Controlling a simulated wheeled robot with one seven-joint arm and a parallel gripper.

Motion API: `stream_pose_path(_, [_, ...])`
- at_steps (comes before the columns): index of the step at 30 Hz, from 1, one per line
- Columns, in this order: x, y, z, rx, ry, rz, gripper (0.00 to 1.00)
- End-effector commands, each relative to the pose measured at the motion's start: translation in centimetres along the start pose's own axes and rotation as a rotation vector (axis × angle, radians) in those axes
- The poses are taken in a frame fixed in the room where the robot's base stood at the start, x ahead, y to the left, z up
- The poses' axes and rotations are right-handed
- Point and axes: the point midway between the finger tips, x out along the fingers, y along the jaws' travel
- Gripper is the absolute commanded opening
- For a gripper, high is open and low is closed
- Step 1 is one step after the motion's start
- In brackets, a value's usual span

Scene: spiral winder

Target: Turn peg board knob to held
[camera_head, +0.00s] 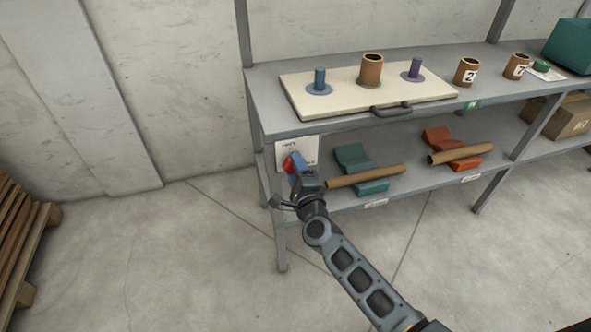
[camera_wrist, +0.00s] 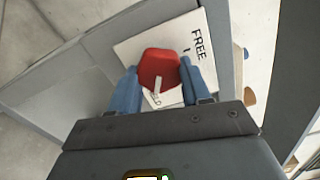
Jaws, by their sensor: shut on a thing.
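The red knob (camera_head: 288,166) sits on a white label plate (camera_head: 310,143) at the front left corner of the shelf unit. My gripper (camera_head: 295,164) is at the plate with its blue fingers shut on the knob. In the wrist view the knob (camera_wrist: 157,64) is between the two fingers of my gripper (camera_wrist: 161,82). A white line on the knob runs toward the bottom of that view, away from the word FREE on the plate (camera_wrist: 137,45). More marking beside the line is mostly hidden. The cream peg board (camera_head: 345,101) lies on the top shelf.
The board bears a blue peg (camera_head: 319,80), a brown sleeve (camera_head: 371,70) and a purple peg (camera_head: 415,69). Brown tubes lie on green and red cradles on the lower shelf. A shelf post (camera_head: 280,240) stands close to my gripper.

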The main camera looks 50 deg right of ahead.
Motion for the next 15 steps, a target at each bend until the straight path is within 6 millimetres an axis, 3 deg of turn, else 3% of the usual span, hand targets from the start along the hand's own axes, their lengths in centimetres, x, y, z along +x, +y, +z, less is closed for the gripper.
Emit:
stream_pose_path(12, [-0.04, 0.10, -0.09, 0.011, 0.002, 0.002, 0.17])
stream_pose_path(13, [-0.04, 0.10, -0.09, 0.011, 0.002, 0.002, 0.48])
stream_pose_path(15, [-0.04, 0.10, -0.09, 0.011, 0.002, 0.002, 0.55])
